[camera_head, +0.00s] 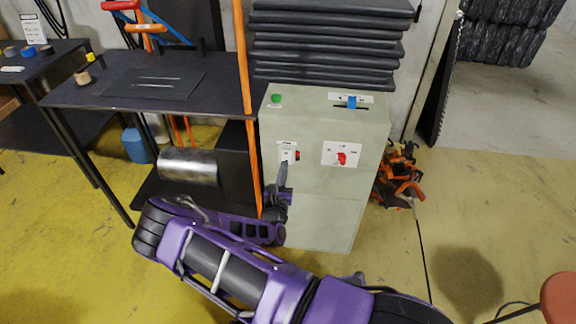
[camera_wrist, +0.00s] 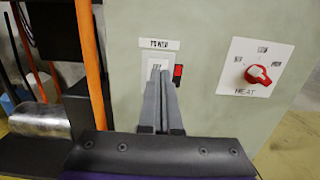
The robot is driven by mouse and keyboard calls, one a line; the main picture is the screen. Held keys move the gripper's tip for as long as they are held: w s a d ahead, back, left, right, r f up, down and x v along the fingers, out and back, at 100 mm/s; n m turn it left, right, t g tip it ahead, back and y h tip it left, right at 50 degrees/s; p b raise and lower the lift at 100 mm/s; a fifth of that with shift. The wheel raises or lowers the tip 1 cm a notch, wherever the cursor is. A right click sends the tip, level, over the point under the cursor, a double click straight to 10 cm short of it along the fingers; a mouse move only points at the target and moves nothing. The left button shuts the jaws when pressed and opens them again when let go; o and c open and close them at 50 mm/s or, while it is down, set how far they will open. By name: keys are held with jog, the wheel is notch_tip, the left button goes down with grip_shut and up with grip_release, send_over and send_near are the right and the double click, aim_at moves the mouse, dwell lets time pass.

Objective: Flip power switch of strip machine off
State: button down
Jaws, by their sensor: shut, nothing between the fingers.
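The strip machine (camera_head: 322,212) is a pale green-grey cabinet in the middle of the head view; its front face (camera_wrist: 206,50) fills much of the wrist view. The power switch plate (camera_wrist: 152,72) sits under a "POWER" label (camera_wrist: 160,44), with a red part (camera_wrist: 178,73) at its right side. In the head view the switch (camera_head: 288,153) is at the upper left of the front. My gripper (camera_wrist: 160,72) is shut and empty, its fingertips in front of the switch plate and covering part of it. I cannot tell whether the tips touch it, nor the switch's position.
A red heat knob (camera_wrist: 258,75) is right of the switch. On top are a green button (camera_head: 276,98) and a blue slider (camera_head: 352,102). An orange post (camera_head: 243,60) stands close at the left, beside a black table (camera_head: 110,95). Orange items (camera_head: 400,180) lie at the right.

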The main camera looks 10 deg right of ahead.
jog(key=r+v, duration=0.2)
jog(key=v, duration=0.7)
jog(key=shift+s+p, duration=0.15)
jog(key=shift+p, duration=0.3)
jog(key=shift+a, duration=0.1)
